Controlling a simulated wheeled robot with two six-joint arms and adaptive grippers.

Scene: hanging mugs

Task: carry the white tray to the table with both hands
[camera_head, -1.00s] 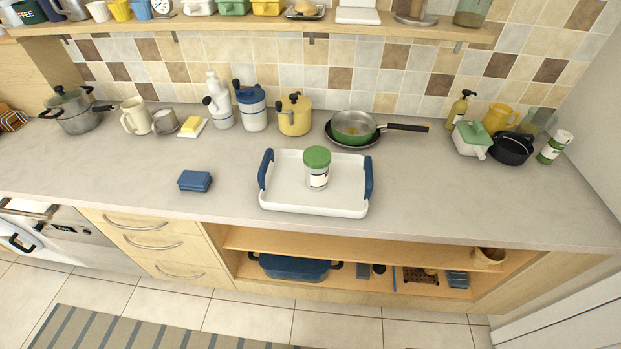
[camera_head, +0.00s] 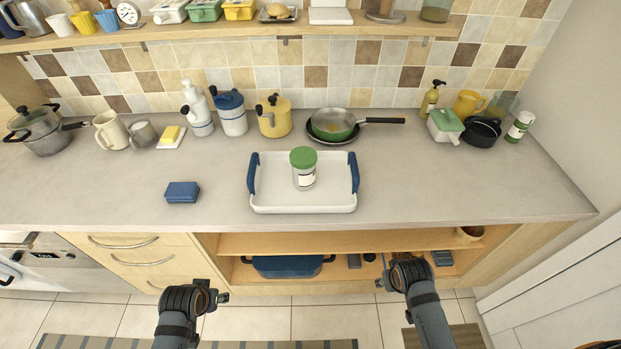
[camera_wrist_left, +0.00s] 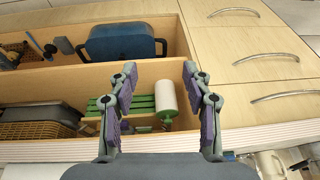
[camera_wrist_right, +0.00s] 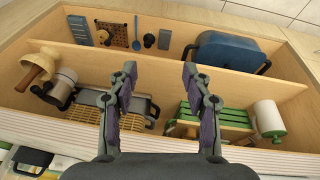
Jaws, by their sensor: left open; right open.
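The white tray (camera_head: 300,206) lies flat on the grey counter, with a blue handle at its left (camera_head: 252,173) and right (camera_head: 355,172) ends. A white jar with a green lid (camera_head: 303,170) stands upright in it. My left gripper (camera_head: 222,297) is open and empty, low in front of the cabinet, left of the tray. My right gripper (camera_head: 381,283) is open and empty, in front of the open shelf, right of the tray. Neither touches the tray. The wrist views show open fingers on the left (camera_wrist_left: 158,90) and right (camera_wrist_right: 160,85), facing the lower shelves; the tray is outside both.
A blue sponge (camera_head: 182,192) lies left of the tray. A frying pan (camera_head: 334,124) and a yellow pot (camera_head: 273,117) stand behind it. The counter's front strip (camera_head: 420,200) right of the tray is clear. The cabinet shelf holds a blue pot (camera_head: 287,266). No separate table shows.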

